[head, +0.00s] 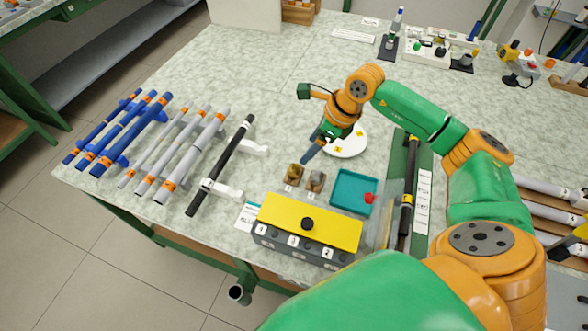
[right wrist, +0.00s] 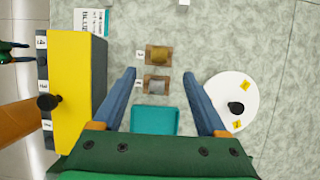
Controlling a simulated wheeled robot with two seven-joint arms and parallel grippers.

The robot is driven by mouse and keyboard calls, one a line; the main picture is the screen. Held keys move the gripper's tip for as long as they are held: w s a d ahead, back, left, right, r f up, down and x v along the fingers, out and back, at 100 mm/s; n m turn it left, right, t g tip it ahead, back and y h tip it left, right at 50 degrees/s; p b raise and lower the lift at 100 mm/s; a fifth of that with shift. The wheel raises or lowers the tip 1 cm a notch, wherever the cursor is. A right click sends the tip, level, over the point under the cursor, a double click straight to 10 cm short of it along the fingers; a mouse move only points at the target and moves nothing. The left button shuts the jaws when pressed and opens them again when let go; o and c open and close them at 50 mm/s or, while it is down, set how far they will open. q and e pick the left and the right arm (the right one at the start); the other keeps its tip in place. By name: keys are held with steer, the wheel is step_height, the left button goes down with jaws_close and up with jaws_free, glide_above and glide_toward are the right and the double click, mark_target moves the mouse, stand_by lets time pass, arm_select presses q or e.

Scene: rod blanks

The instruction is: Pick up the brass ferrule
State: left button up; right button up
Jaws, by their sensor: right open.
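The brass ferrule (head: 293,172) sits in a small brown holder in front of the white disc. It also shows in the right wrist view (right wrist: 160,54), upper middle. A grey ferrule (head: 316,180) sits in a like holder beside it, also in the right wrist view (right wrist: 157,84). My right gripper (right wrist: 158,72) is open and empty, fingers spread wide. In the right wrist view its fingertips lie left and right of the two holders, nearest the grey ferrule. In the head view it is above and behind the holders; one finger hides the other. My left gripper is not seen.
A yellow-topped box (head: 310,222) with a black knob stands in front of the holders. A teal tray (head: 353,192) with a red item is to their right, a white disc (head: 346,142) behind. Racked blue and grey rods and a black rod (head: 222,165) lie left.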

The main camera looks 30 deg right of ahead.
mark_target(297, 169)
steer(key=x, duration=0.5)
steer(key=b+x, duration=0.1)
steer(key=x, duration=0.1)
steer(key=shift+s+d+f, duration=0.15)
steer(key=shift+s+f, duration=0.15)
steer(key=shift+f, duration=0.25)
steer(key=x, duration=0.3)
steer(key=shift+d, duration=0.1)
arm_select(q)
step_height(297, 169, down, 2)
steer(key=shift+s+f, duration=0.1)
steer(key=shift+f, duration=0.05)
arm_select(e)
steer(key=c, duration=1.1)
